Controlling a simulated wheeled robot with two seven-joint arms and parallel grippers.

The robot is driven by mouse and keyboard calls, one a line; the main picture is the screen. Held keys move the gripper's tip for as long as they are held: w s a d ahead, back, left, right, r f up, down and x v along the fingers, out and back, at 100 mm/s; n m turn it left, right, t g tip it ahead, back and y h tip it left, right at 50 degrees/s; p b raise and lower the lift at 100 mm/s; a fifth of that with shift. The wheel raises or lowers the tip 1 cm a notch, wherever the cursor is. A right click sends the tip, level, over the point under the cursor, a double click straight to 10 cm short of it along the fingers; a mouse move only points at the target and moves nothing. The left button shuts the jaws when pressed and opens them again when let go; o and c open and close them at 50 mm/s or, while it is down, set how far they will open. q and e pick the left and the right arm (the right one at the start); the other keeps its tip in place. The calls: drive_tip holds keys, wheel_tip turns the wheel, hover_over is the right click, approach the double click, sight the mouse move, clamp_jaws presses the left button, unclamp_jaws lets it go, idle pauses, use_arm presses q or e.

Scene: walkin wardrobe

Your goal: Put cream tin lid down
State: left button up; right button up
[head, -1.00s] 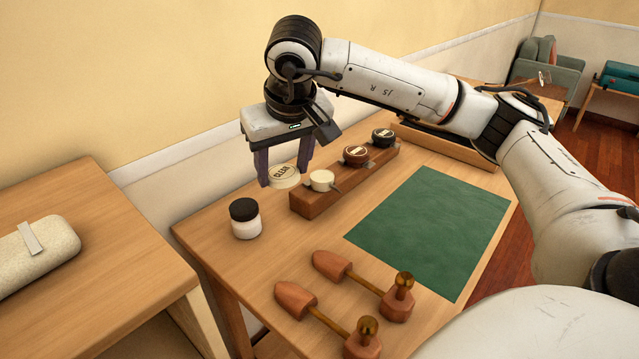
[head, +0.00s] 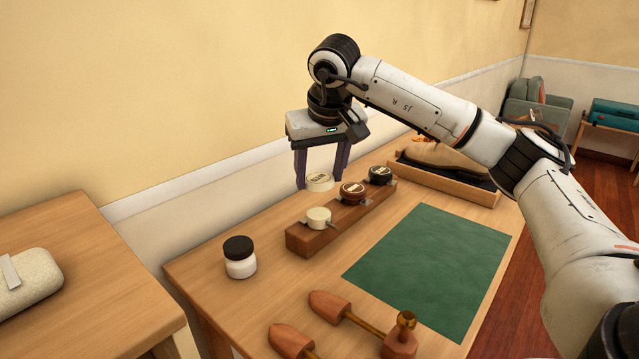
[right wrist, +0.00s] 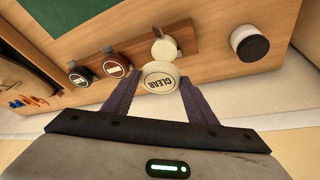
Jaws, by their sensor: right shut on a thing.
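My right gripper (head: 320,179) is shut on the cream tin lid (head: 319,183), a pale round disc. In the right wrist view the lid (right wrist: 159,78) reads "CLEAR" and sits between the two fingertips. It is held up over the wall side of the table, behind the wooden rack (head: 312,242). The cream tin (head: 318,219) stands at the near end of the rack; it also shows in the right wrist view (right wrist: 164,49), just beyond the lid. Its top looks plain and pale. My left gripper is not in view.
The rack also holds a brown tin (head: 352,193) and a black tin (head: 379,175). A white jar with a dark cap (head: 240,258) stands at the table's left. A green mat (head: 432,265) lies to the right, with wooden shoe trees (head: 335,308) in front and a tray (head: 450,183) behind.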

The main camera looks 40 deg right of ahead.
sight(318, 212)
wheel_tip(318, 212, down, 7)
drive_tip(key=shift+s+r, duration=0.1)
drive_tip(key=o, duration=1)
